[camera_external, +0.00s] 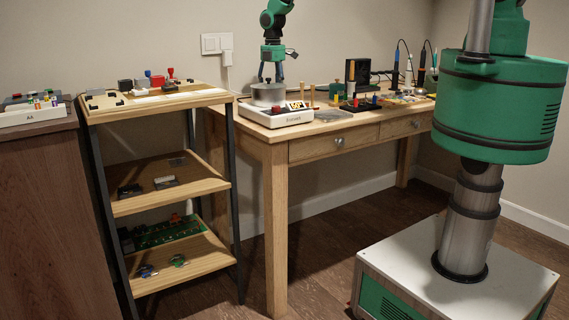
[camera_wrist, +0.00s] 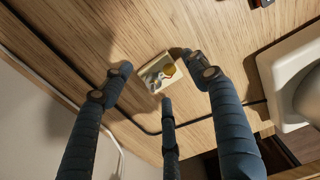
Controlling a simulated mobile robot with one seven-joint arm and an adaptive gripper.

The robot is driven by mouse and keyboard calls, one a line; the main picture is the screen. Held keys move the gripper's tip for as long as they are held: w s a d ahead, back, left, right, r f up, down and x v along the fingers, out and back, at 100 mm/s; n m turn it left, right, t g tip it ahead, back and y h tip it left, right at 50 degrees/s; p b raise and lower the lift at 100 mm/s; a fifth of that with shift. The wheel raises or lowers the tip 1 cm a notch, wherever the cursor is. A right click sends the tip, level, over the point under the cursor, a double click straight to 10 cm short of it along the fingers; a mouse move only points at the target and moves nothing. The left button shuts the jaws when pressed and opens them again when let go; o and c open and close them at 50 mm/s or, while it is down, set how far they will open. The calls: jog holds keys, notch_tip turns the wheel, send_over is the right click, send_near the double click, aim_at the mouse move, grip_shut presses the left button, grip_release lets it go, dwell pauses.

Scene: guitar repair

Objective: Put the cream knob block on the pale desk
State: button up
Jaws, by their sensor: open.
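The cream knob block (camera_wrist: 147,67), a small square piece with a yellowish knob and grey metal parts, appears to lie on the wood of the pale desk (camera_wrist: 212,25) in the wrist view. My gripper (camera_wrist: 155,74) is open, its three dark fingers spread around the block. The left fingertip is apart from it; the right fingertip is close to its upper right corner, and I cannot tell if they touch. In the external view my gripper (camera_external: 271,77) is low over the left end of the pale desk (camera_external: 345,143), behind a grey pot. The block is not visible there.
A white device (camera_external: 278,117) stands at the desk's front left, beside the grey pot (camera_external: 267,94). A dark cable (camera_wrist: 140,126) runs along the desk near the fingers. Soldering tools (camera_external: 408,75) crowd the desk's right. A wooden shelf (camera_external: 190,188) stands to the left.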

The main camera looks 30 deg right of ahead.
notch_tip(320, 180, up, 11)
jog(key=shift+p, duration=0.4)
jog(key=shift+r, duration=0.15)
dwell(0.7)
jog(key=s+d+r+m+t, duration=0.1)
jog(key=s+d+r+m, duration=0.3)
jog(key=r, duration=0.7)
jog(key=s+d+r+m+t, duration=0.15)
jog(key=s+d+r, duration=0.35)
jog(key=r, duration=0.6)
jog(key=s+d+r+m, duration=0.3)
jog(key=s+d+r, duration=0.2)
jog(key=r, duration=0.6)
jog(key=s+d+r+m+t, duration=0.1)
jog(key=s+d+r+m, duration=0.2)
jog(key=s+r, duration=0.35)
jog(key=s+d+r+m+t, duration=0.1)
jog(key=s+d+r+m, duration=0.25)
jog(key=s, duration=0.65)
jog(key=s+d+m+t, duration=0.1)
jog(key=s+d+m, duration=0.3)
jog(key=s, duration=1.2)
jog(key=shift+s+d+f, duration=0.15)
jog(key=shift+s, duration=0.1)
